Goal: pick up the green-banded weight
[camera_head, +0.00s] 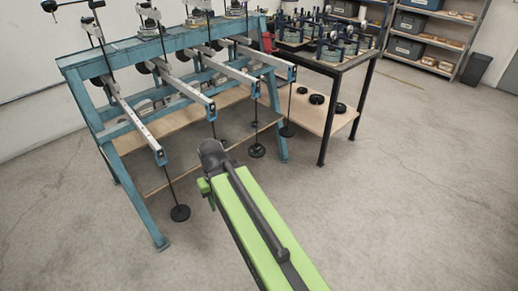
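I cannot make out a green band on any weight in this view. Three black disc weights lie on the wooden lower shelf of the dark table at the right: a small one (302,90), a middle one (317,99) and one near the shelf's right end (340,107). Black weights also hang on rods from the lever frame, at the front left (180,213), the middle (257,150) and the right (287,131). My gripper (212,150), at the end of my green arm, is in front of the frame, left of the shelf. Its fingers cannot be made out.
The blue lever frame (131,167) with several grey beams fills the left and middle. The dark table (352,62) bears several small blue-and-black devices. Shelves with bins (406,48) and a dark waste bin (475,69) stand at the back right. The floor at the right is clear.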

